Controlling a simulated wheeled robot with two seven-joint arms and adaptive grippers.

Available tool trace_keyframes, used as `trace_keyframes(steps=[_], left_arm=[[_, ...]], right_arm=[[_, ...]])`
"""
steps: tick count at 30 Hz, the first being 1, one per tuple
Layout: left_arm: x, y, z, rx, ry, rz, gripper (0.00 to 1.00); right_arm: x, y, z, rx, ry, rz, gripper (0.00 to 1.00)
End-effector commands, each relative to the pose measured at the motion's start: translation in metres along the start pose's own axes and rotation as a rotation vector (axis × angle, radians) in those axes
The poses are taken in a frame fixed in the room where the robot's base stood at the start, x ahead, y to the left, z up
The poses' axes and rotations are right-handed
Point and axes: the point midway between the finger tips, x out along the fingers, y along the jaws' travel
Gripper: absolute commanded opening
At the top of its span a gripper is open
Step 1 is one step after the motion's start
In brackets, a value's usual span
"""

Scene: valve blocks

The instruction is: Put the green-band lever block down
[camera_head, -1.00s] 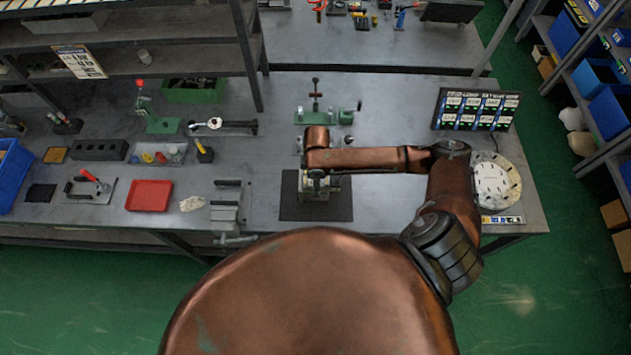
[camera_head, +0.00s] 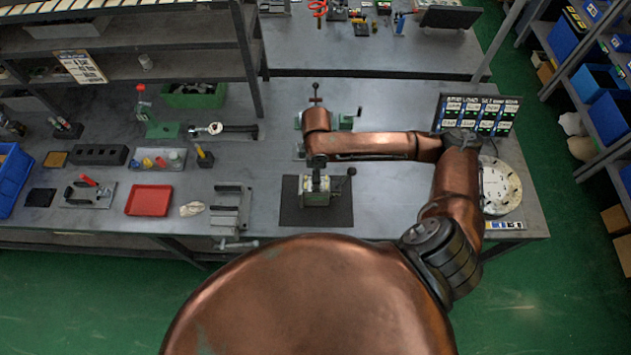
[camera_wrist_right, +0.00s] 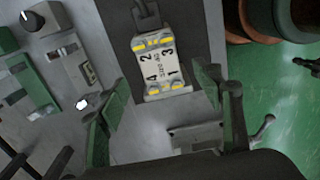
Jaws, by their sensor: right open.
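The lever block (camera_head: 315,198) rests on a dark mat (camera_head: 340,211) at the middle front of the bench. In the right wrist view, its pale top (camera_wrist_right: 156,66) shows the numbers 1 to 4 and yellow marks, and a dark lever (camera_wrist_right: 146,14) reaches past the upper picture edge. No green band can be made out clearly. My right gripper (camera_head: 318,165) is just above and behind the block in the head view. In the wrist view its green-padded fingers (camera_wrist_right: 160,92) are spread, with the block beyond them and not gripped. My left gripper is out of view.
A green fixture (camera_head: 345,121) stands behind the arm. A grey vise-like tool (camera_head: 230,206) lies left of the mat, and a red tray (camera_head: 149,200) lies further left. A round pale plate (camera_head: 500,188) and a label board (camera_head: 478,113) are at the right. Bench between mat and plate is clear.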

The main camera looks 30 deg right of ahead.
Motion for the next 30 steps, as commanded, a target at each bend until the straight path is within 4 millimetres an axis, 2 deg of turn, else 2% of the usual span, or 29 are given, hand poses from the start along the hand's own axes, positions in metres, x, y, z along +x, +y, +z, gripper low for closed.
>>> trace_keyframes(steps=[3, 7, 25, 28, 30], left_arm=[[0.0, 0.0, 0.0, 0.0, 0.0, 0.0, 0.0], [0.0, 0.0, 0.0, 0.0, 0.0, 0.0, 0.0], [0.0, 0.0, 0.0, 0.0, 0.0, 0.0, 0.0], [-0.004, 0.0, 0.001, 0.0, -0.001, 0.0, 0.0], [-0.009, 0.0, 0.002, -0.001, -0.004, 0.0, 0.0]], right_arm=[[-0.015, 0.0, 0.0, -0.001, 0.0, 0.001, 0.6], [-0.024, 0.0, 0.0, 0.0, 0.0, 0.0, 0.6], [-0.024, -0.001, 0.0, 0.002, 0.001, -0.005, 0.6], [-0.018, -0.012, -0.003, 0.02, 0.011, -0.046, 0.6], [-0.011, -0.029, -0.008, 0.051, 0.029, -0.11, 0.6]])
